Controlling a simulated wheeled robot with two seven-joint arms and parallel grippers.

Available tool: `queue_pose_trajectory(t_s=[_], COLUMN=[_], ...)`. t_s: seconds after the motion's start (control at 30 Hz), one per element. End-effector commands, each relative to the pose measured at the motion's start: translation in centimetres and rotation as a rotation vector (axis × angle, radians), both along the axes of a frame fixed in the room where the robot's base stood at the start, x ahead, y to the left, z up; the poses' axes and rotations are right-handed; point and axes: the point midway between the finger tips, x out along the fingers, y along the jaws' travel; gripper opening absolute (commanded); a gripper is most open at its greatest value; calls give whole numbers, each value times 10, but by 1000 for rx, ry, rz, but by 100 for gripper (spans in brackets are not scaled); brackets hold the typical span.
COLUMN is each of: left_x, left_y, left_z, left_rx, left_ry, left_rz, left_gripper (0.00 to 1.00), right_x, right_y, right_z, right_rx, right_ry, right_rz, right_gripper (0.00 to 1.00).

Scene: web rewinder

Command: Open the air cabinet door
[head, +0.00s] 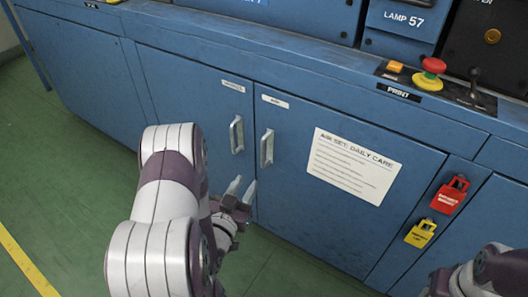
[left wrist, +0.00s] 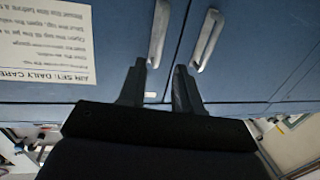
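The air cabinet door (head: 330,185) is blue and shut. It carries a small label at its top left and a white "AIR SET: DAILY CARE" sheet (head: 352,166). Its upright metal handle (head: 267,148) is near its left edge. In the left wrist view, which is upside down, that handle (left wrist: 158,34) appears just beyond the fingertips, beside the sheet (left wrist: 46,46). My left gripper (head: 242,187) is open and empty, below the handles near the seam between doors. Its fingers also show in the left wrist view (left wrist: 157,72), apart from the handle. My right gripper is not visible.
A neighbouring blue door (head: 195,105) with its own handle (head: 237,135) adjoins on the left. Red (head: 450,194) and yellow (head: 420,233) lock tags hang at the right. The green floor (head: 50,180) is clear at left.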

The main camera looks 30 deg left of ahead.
Motion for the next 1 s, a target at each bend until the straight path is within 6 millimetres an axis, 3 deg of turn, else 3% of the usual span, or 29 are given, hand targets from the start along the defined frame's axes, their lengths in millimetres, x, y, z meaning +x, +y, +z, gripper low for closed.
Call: queue_pose_trajectory(t_s=[0.17,0.4,0.53,0.7,0.93,0.97,1.0], left_x=[25,86,110,125,126,126,126], left_y=[2,10,13,15,16,16,16], left_z=[3,1,2,4,5,5,5], left_rx=[13,11,9,9,8,8,8], left_ry=[-31,-29,-26,-25,-23,-23,-23], left_rz=[-2,1,3,3,4,4,4], left_gripper=[34,34,34,34,34,30,17], right_x=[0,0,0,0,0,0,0], right_y=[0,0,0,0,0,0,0], right_z=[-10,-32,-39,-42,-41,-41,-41], right_rx=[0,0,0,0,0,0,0], right_ry=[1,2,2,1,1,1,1], right_rz=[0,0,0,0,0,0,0], right_gripper=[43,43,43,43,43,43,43])
